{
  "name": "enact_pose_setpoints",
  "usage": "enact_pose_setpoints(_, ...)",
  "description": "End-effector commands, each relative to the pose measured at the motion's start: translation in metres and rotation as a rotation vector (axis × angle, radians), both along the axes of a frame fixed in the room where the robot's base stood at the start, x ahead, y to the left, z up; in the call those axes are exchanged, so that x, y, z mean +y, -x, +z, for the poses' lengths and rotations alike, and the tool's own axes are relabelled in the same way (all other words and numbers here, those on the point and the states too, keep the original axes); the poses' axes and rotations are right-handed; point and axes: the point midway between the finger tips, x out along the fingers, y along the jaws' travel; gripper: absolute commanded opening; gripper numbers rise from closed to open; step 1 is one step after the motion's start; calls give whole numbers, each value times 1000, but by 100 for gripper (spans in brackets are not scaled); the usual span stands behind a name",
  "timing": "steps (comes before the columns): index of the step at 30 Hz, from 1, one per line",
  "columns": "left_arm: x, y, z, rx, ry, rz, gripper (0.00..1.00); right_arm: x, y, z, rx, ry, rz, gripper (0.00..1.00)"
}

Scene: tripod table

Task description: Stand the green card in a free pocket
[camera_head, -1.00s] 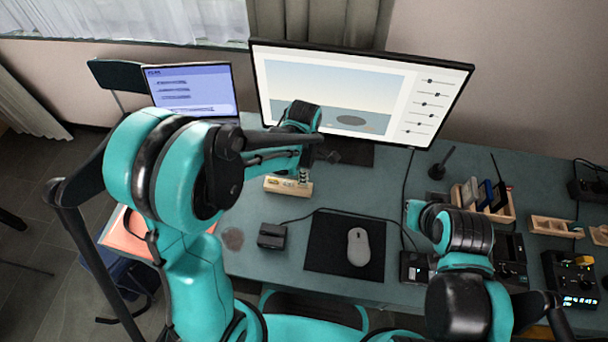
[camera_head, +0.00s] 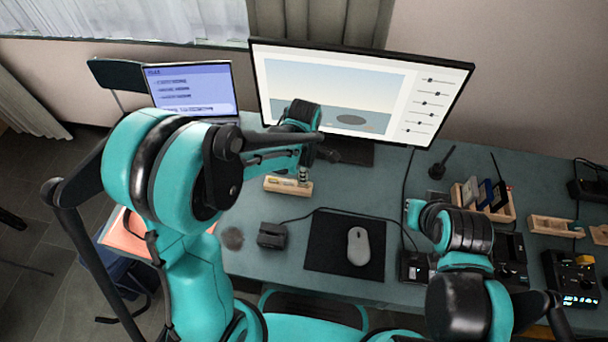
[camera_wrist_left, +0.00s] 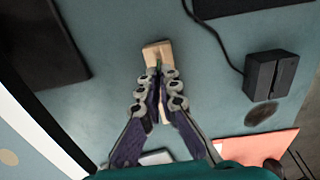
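A thin green edge, likely the green card (camera_wrist_left: 158,64), shows between my left fingertips in the left wrist view, over a small wooden block (camera_wrist_left: 156,50). In the head view this block (camera_head: 272,187) lies on the table before the monitor, with pale pieces on top. My left gripper (camera_head: 304,176) is at the block's right end, pointing down. In the wrist view its fingertips (camera_wrist_left: 160,76) are close together on either side of the green edge; contact is unclear. A wooden rack (camera_head: 507,213) at right holds several upright cards, one blue.
A mouse (camera_head: 358,246) lies on a dark mat (camera_head: 318,256). A small black box (camera_head: 272,235) and its cable are left of it. The monitor (camera_head: 360,90) stands behind. Wooden trays (camera_head: 552,228) and a black device (camera_head: 572,278) are at right.

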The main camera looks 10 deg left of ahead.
Motion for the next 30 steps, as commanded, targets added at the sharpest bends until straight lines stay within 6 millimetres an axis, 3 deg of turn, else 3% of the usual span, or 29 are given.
enact_pose_setpoints(30, 0, 0, -8, 0, 0, 0, 0, 0, 0, -8, 0, 0, 0, 0)
